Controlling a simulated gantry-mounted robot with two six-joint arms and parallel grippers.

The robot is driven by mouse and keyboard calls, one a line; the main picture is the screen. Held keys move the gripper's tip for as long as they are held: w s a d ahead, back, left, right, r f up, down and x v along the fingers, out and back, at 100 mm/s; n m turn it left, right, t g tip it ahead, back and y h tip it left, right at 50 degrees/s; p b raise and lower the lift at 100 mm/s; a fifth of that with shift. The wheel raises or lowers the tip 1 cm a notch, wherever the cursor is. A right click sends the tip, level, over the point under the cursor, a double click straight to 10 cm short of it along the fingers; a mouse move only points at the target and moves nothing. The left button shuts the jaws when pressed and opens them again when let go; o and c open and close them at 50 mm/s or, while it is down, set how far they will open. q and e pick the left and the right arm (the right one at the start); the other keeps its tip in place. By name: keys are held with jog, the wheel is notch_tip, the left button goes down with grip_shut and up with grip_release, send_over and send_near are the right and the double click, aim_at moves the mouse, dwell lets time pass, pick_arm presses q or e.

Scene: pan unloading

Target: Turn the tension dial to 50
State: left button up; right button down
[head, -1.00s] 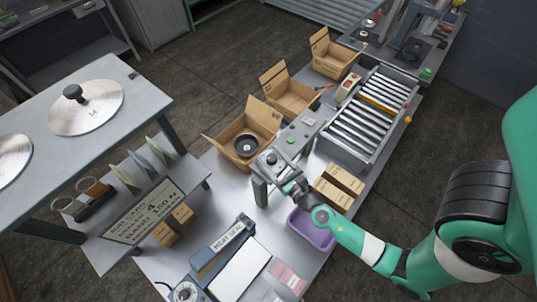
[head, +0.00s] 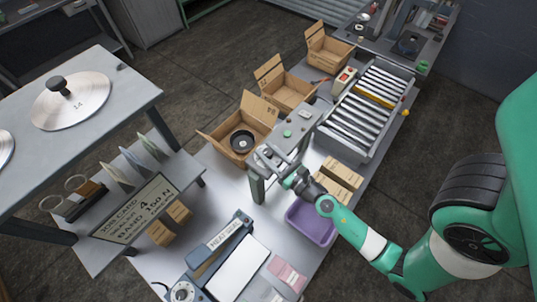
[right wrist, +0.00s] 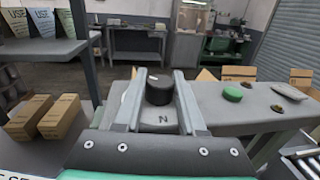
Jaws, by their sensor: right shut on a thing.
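The tension dial is a black round knob (right wrist: 159,88) on a grey machine top marked "N" in the right wrist view. My right gripper (right wrist: 158,100) has its two grey fingers on either side of the knob and is shut on it. In the head view my right gripper (head: 271,156) sits at the near end of the grey strapping machine (head: 300,124), and the knob is mostly hidden there by the fingers. The dial's scale and pointer cannot be read. My left gripper is not in view.
A job card (head: 134,208) seems to read "BAND 150 N". A green button (right wrist: 232,94) is on the machine top. Open cartons (head: 284,88) stand behind it, a roller conveyor (head: 370,105) to the right, a purple bin (head: 311,222) and a heat sealer (head: 215,255) in front.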

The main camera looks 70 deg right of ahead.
jog(key=n+y+b, duration=0.1)
jog(key=t+y+b, duration=0.1)
jog(key=b, duration=0.1)
jog(key=shift+d+f+n+y, duration=0.2)
jog(key=shift+f+n+y, duration=0.1)
jog(key=shift+n+y, duration=0.1)
jog(key=n+t+y, duration=0.1)
jog(key=n+y, duration=0.1)
jog(key=y, duration=0.1)
jog(key=shift+r+b, duration=0.2)
jog(key=shift+b, duration=0.2)
jog(key=shift+a+n+y+b, duration=0.1)
jog(key=shift+n+y+b, duration=0.3)
jog(key=shift+n+y, duration=1.35)
jog(key=shift+m+y, duration=0.25)
jog(key=shift+y, duration=0.2)
jog(key=c, duration=0.5)
grip_release()
jog(key=shift+a+r, duration=0.1)
jog(key=s+d+b, duration=0.1)
jog(key=s, duration=1)
jog(key=shift+s+b, duration=0.25)
jog(key=shift+b, duration=0.15)
